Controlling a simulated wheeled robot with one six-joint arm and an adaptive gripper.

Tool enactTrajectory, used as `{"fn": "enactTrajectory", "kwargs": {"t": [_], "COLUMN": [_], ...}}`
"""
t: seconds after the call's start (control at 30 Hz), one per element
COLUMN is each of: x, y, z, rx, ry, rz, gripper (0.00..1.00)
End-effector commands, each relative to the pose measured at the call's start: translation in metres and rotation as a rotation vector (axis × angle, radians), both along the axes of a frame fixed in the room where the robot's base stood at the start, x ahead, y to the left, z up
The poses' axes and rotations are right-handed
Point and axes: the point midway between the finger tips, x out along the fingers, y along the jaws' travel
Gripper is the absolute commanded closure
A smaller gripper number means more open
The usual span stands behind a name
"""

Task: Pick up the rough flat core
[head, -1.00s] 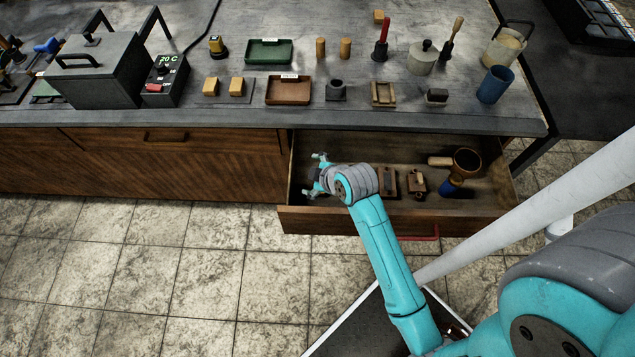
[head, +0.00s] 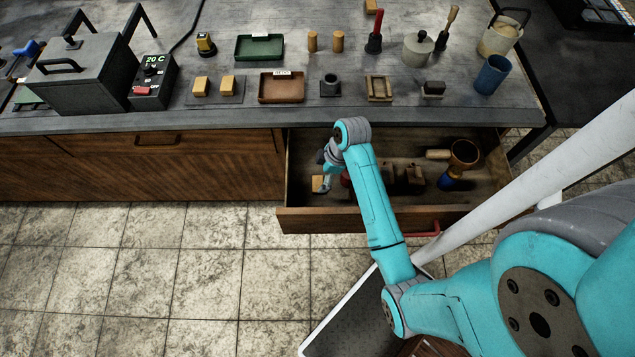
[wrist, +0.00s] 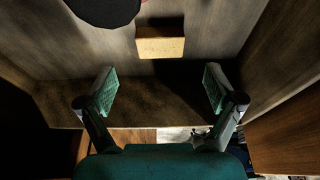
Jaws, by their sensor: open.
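A tan flat block (head: 318,184), which looks like the rough flat core, lies in the left part of the open drawer (head: 345,219). In the wrist view the block (wrist: 160,46) lies on the drawer bottom, ahead of my gripper (wrist: 160,84) and roughly centred between its fingers. My gripper is open and empty, with the fingers spread wider than the block and not touching it. In the head view my gripper (head: 325,183) points down into the drawer and hides part of the block's surroundings.
Dark wooden pieces (head: 400,176) and a brown cup with a handle (head: 464,152) lie farther right in the drawer. A dark round thing (wrist: 103,8) is near the block. Drawer walls stand close around my gripper. The worktop above holds two tan blocks (head: 213,86) and trays.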

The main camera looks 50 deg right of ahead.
Motion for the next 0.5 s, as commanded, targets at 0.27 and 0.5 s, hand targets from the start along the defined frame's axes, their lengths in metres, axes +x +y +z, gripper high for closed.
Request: {"fn": "enactTrajectory", "kwargs": {"t": [0.27, 0.5], "x": [0.002, 0.008], "y": [0.004, 0.009], "z": [-0.030, -0.051], "rx": [0.001, -0.001], "ry": [0.002, 0.001], "rz": [0.000, 0.000], "gripper": [0.08, 0.08]}}
